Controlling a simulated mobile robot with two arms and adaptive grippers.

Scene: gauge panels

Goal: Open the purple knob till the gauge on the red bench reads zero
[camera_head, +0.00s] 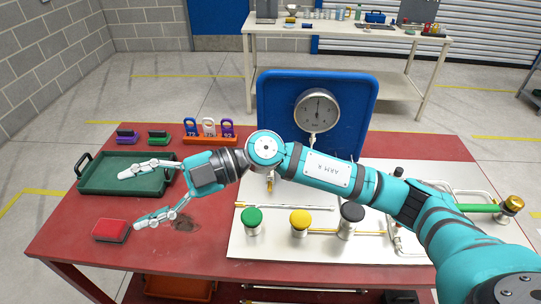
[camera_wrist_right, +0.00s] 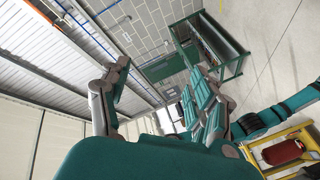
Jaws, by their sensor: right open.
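The round gauge (camera_head: 318,108) stands in front of a blue board on the red bench (camera_head: 70,230). Its needle points roughly straight up, but the scale is too small to read. A white panel (camera_head: 270,246) on the bench carries a green knob (camera_head: 252,217), a yellow knob (camera_head: 300,219) and a dark grey knob (camera_head: 351,213). I see no purple knob; my right arm crosses the panel and hides part of it. My right gripper (camera_head: 139,197) is open and empty, fingers spread above the bench's left side. Its fingers also show in the right wrist view (camera_wrist_right: 160,100).
A green tray (camera_head: 100,188) and a red block (camera_head: 111,230) lie near the right gripper. An orange rack of numbered padlocks (camera_head: 208,138) stands behind it. The blue board (camera_head: 360,100) rises at the back. A pipe with a brass-coloured fitting (camera_head: 511,205) is at right.

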